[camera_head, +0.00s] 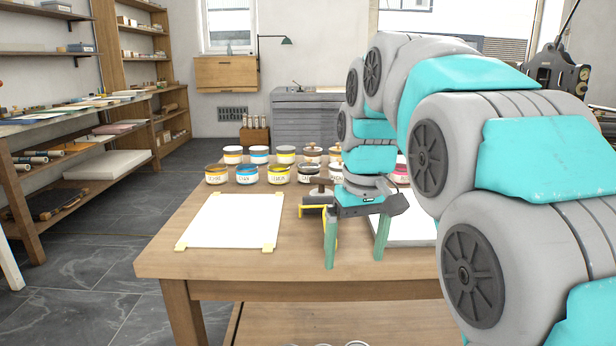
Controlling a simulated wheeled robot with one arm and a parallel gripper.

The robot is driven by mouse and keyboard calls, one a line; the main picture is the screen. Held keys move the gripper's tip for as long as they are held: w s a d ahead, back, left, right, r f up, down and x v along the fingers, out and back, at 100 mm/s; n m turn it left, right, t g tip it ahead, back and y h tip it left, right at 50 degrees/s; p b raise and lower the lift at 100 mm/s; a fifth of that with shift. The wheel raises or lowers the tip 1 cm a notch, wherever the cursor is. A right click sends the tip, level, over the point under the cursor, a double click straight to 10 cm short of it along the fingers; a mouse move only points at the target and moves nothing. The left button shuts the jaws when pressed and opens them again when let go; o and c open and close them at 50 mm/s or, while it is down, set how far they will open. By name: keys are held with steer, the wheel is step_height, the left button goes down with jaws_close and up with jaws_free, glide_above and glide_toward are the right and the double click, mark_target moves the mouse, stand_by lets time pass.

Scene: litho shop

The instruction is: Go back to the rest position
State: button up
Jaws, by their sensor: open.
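My gripper (355,240) hangs over the right middle part of the wooden table (210,268), pointing down. Its two green fingers are apart, with nothing seen between them. My grey and teal arm reaches in from the right and covers the right side of the table. A white sheet (236,221) with yellow corner pieces lies left of my gripper. A pale flat slab (412,231) lies to the right, partly hidden by my gripper and arm.
Several labelled ink tins (247,174) stand in rows at the table's back; my arm hides some. A wooden shelf unit (75,150) stands at left, and grey drawers (300,120) stand at the back wall. The dark tiled floor (95,265) is clear left of the table.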

steer(key=s+d+f+m+g, duration=0.1)
steer(key=s+d+f, duration=0.2)
steer(key=s+f, duration=0.6)
steer(key=s+d+f+m+g, duration=0.1)
steer(key=s+d+f, duration=0.3)
steer(key=s+f, duration=0.6)
steer(key=s+m, duration=0.1)
steer(key=s, duration=0.7)
steer(key=shift+s+f+g, duration=0.2)
steer(key=shift+s+g, duration=0.1)
steer(key=shift+s, duration=0.05)
